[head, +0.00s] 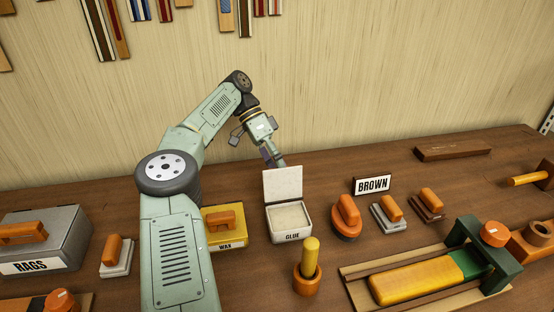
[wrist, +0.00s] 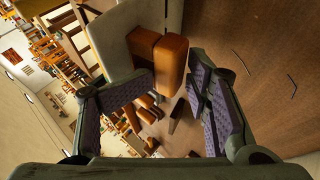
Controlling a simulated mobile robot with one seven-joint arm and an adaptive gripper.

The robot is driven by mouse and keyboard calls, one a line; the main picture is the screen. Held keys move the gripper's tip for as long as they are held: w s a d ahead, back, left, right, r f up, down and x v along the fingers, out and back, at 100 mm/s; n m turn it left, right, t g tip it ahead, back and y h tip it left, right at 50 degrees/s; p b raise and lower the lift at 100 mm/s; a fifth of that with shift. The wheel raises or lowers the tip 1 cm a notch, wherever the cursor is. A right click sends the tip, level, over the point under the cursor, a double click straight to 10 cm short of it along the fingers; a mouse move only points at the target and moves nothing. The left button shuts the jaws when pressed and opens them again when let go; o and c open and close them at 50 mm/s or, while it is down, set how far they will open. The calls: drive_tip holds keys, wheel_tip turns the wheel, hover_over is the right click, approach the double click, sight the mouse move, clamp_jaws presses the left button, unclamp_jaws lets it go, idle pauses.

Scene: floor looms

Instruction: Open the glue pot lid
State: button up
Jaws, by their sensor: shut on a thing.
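The glue pot (head: 291,237) is a white box with a GLUE label on its front, standing mid-table in the head view. Its pale lid (head: 284,186) stands about upright at the rear edge, so the light inside of the pot shows. My gripper (head: 275,160) is behind the top of the lid, partly hidden by it. In the wrist view my gripper (wrist: 173,77) has its purple-padded fingers either side of the lid's orange-brown handle (wrist: 172,62), shut on it. The lid's pale panel (wrist: 118,38) shows beside the handle.
The yellow WAX box (head: 225,229) is left of the pot, and an orange-handled brush (head: 347,216) is right of it. An orange cup with a yellow-handled tool (head: 308,272) stands in front. The BROWN sign (head: 373,185) is behind right. The table's back is mostly clear.

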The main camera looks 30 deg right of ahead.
drive_tip(key=shift+o, duration=1.3)
drive_tip(key=shift+w+a+f, duration=0.15)
drive_tip(key=shift+w+f, duration=0.05)
drive_tip(key=shift+f, duration=0.5)
drive_tip(key=shift+o, duration=0.2)
drive_tip(key=shift+w+a+r, duration=0.15)
drive_tip(key=shift+w+a, duration=0.1)
